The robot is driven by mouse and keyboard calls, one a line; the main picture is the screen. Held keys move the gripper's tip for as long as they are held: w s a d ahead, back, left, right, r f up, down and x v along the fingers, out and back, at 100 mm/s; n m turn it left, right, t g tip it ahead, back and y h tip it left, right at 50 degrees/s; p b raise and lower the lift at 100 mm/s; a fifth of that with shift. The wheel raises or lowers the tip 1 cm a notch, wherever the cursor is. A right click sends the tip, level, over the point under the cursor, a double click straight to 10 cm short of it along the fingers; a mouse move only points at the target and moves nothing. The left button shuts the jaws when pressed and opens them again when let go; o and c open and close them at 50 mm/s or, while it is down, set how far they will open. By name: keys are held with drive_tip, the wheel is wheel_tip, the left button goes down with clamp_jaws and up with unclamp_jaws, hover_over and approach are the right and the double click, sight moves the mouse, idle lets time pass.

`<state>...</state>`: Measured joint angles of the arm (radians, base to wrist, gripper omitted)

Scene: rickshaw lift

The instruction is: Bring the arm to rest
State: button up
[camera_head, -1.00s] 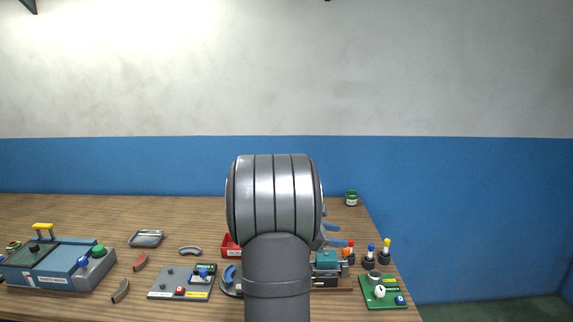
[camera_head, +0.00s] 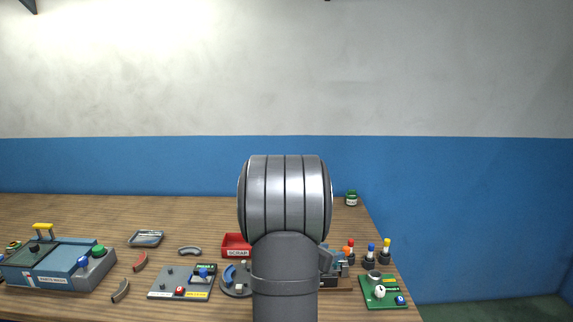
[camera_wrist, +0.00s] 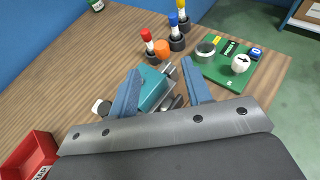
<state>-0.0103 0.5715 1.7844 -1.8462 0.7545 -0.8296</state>
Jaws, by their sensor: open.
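My gripper (camera_wrist: 160,88) shows in the wrist view with its two blue fingers spread apart, open. A teal block on a dark fixture (camera_wrist: 153,92) shows between and beyond the fingers; I cannot tell how far below them it is. In the head view my grey arm stands in the middle and hides most of the gripper and part of that fixture.
A red scrap bin (camera_head: 236,246) stands left of my arm. Several colour-capped bottles (camera_head: 369,257) and a green board (camera_head: 382,291) are at the right table edge. A grey panel (camera_head: 183,282) and a blue parts washer (camera_head: 55,266) are on the left. The table's back is mostly clear.

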drive_tip(key=shift+x, duration=2.4)
drive_tip(key=o, duration=0.9)
drive_tip(key=shift+r, duration=0.1)
drive_tip(key=o, duration=0.3)
drive_tip(key=shift+r, duration=0.25)
drive_tip(key=s+a+r+m+g+y, duration=0.35)
drive_tip(key=a+r+m, duration=0.2)
drive_tip(key=a, duration=0.35)
drive_tip(key=s+a+r+m+g+y, duration=0.2)
drive_tip(key=s+a+r+m+y, duration=0.3)
drive_tip(key=a, duration=0.4)
drive_tip(key=w+d+f+n+h, duration=0.1)
drive_tip(key=w+d+f, duration=0.1)
drive_tip(key=w+f, duration=0.2)
wheel_tip(320, 180, down, 4)
drive_tip(key=shift+r, duration=0.1)
